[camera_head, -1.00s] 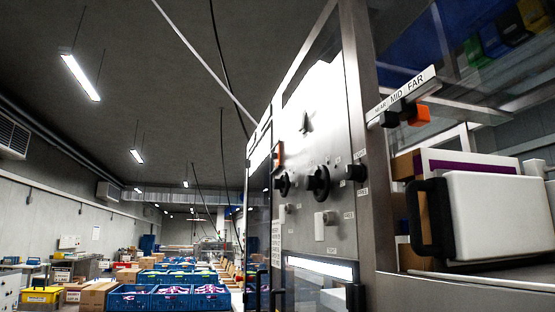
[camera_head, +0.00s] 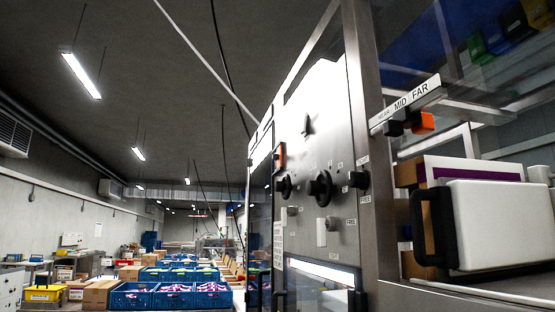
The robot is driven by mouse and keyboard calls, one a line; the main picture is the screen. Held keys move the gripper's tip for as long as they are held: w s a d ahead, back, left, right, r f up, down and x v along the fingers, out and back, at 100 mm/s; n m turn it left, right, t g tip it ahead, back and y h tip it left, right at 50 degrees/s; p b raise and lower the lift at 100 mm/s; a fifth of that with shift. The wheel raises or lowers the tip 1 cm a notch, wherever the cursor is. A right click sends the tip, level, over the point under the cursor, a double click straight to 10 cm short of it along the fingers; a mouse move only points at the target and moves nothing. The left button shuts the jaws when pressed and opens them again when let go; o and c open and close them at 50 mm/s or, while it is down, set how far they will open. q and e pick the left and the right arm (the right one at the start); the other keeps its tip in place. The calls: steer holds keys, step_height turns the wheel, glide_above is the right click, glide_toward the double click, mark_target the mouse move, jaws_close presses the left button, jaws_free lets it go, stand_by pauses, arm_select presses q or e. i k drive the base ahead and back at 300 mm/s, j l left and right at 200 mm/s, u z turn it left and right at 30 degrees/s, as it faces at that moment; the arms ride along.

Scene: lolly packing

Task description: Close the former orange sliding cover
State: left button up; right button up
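An orange sliding piece (camera_head: 422,122) sits under a rail labelled with MID and FAR (camera_head: 405,104) at the upper right, beside a black block (camera_head: 393,128). It is below the FAR end. I cannot tell from this view whether this is the former's cover or whether it is open or closed. A second small orange part (camera_head: 281,156) is on the steel machine panel (camera_head: 325,180). Neither of my grippers is in view.
The panel carries black knobs (camera_head: 319,188). A white box-like cover with a black handle (camera_head: 490,222) stands at the right.

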mark_target(279, 157)
steer(key=i+j+z, duration=0.35)
steer(key=i+j, duration=0.2)
steer(key=i+j+z, duration=0.35)
steer(key=i+j, duration=0.15)
steer(key=j, duration=0.2)
steer(key=i+j+z, duration=0.2)
steer(key=j, duration=0.2)
steer(key=i+j+z, duration=0.2)
steer(key=j, duration=0.2)
